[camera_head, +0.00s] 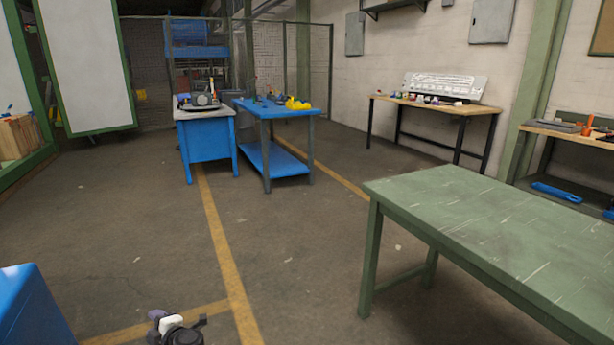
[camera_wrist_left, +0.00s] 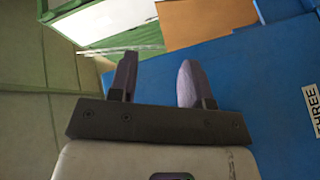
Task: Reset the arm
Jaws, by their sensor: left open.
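My left gripper (camera_head: 172,325) shows small at the bottom edge of the head view, above the floor near the yellow line. In the left wrist view, the left gripper (camera_wrist_left: 157,72) has its two purple-tipped fingers apart. Nothing is between the fingers, so it is open and empty. A blue surface marked THREE (camera_wrist_left: 285,95) fills the right side of the wrist view behind the fingers. My right gripper is not in view.
A green table (camera_head: 480,215) stands at the right. A blue box-like object (camera_head: 32,305) is at the lower left. A blue cart (camera_head: 275,110) and workbench (camera_head: 430,102) stand farther back. The middle floor (camera_head: 285,225) is clear.

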